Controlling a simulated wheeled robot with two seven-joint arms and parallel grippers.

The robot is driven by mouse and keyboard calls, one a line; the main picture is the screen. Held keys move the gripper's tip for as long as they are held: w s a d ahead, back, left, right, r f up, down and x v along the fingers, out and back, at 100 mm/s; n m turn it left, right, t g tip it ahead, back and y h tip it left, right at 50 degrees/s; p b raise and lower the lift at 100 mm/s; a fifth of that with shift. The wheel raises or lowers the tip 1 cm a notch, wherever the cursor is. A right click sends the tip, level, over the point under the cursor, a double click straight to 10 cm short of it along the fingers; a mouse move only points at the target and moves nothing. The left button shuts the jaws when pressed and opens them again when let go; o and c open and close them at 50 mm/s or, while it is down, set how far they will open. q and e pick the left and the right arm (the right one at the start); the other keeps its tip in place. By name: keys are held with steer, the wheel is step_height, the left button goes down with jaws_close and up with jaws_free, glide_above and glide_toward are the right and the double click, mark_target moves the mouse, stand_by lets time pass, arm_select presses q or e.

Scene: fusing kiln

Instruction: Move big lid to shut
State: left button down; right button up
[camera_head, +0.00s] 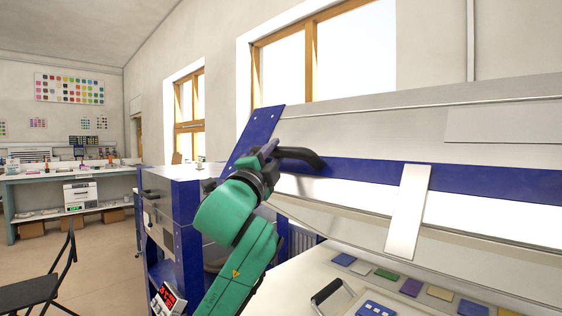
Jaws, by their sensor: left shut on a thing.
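The big lid (370,130) is a wide pale panel with blue edging, standing raised and tilted at the right. A black curved handle (302,154) sticks out near its left end. My left gripper (268,153), on a green arm from below, is shut on the left end of this handle. My wrist partly hides the grip. The pale kiln bed (325,263) lies uncovered below the lid, with several coloured glass squares on it. My right gripper is out of view.
A blue and grey cabinet (177,215) stands just left of my arm. A digital controller (168,298) with red digits is at the bottom. A black chair (45,285) is at the lower left. A workbench (50,177) stands at the back left, with open floor before it.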

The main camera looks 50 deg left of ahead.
arm_select(q)
steer(key=shift+n+y, duration=0.3)
steer(key=shift+y, duration=0.1)
steer(key=f+b, duration=0.1)
steer(key=s+f+b, duration=0.1)
steer(key=f+b, duration=0.1)
steer(key=s+f+b, duration=0.1)
steer(key=b, duration=0.1)
steer(key=shift+s+f, duration=0.25)
steer(key=shift+f, duration=0.15)
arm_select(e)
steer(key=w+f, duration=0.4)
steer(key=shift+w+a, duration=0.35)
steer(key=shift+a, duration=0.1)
arm_select(q)
steer(key=c, duration=0.8)
jaws_free()
steer(key=shift+c, duration=0.2)
steer(key=shift+o, duration=1.2)
steer(key=shift+w+a, duration=0.1)
steer(key=shift+w, duration=0.05)
steer(key=shift+t, duration=0.3)
